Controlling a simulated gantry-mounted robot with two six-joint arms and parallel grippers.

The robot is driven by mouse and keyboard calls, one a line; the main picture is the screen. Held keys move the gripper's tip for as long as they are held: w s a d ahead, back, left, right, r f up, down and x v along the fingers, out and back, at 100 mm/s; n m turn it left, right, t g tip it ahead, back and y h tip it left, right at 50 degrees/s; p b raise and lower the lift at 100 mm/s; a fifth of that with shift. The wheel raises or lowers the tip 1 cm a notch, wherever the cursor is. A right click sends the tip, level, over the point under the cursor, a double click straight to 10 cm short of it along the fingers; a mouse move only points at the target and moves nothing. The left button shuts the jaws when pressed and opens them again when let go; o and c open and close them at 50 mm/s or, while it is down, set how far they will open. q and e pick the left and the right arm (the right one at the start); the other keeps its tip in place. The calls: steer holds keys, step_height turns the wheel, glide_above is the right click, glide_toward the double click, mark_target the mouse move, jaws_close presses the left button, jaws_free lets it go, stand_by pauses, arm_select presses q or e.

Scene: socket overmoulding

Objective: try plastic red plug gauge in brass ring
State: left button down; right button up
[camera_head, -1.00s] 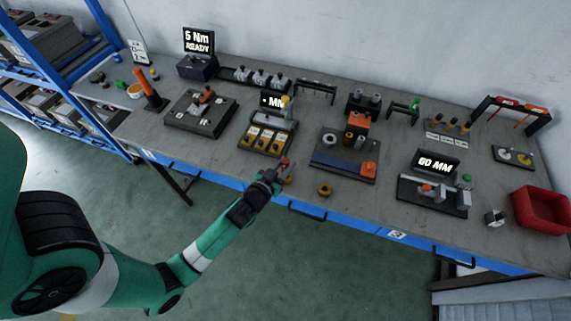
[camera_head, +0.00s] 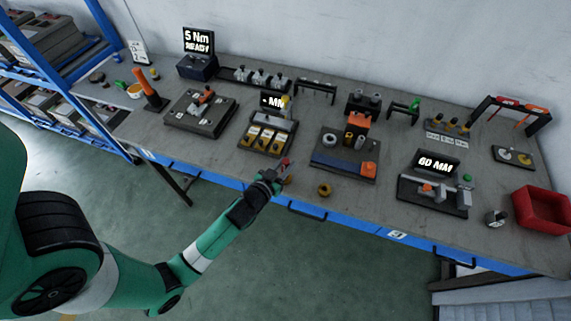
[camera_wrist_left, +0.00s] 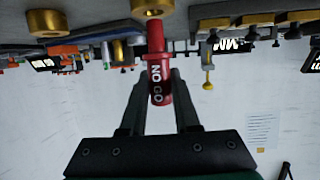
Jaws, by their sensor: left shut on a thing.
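A red plug gauge (camera_wrist_left: 158,75) marked "NO GO" is between the fingers of my left gripper (camera_wrist_left: 160,92), which is shut on it. In the head view, the red gauge (camera_head: 284,162) shows at my left gripper (camera_head: 282,174), over the table's front part. In the left wrist view, the gauge's narrower end points at a brass ring (camera_wrist_left: 152,7) at the top edge. I cannot tell whether they touch. A second brass ring (camera_wrist_left: 48,22) lies to the left there; in the head view, a brass ring (camera_head: 325,190) lies right of the gripper. My right gripper is not in view.
A tray with yellow pieces (camera_head: 248,144) stands just behind the gripper. A dark fixture board (camera_head: 328,167) with a blue strip is to the right.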

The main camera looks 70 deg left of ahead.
arm_select(q)
steer(key=shift+f+b, duration=1.5)
steer(key=shift+f, duration=0.1)
stand_by(1.1)
steer(key=shift+r, duration=0.1)
stand_by(0.5)
steer(key=shift+r+p, duration=1.5)
steer(key=shift+r, duration=0.05)
steer(key=shift+r+p, duration=2.35)
steer(key=shift+r, duration=0.2)
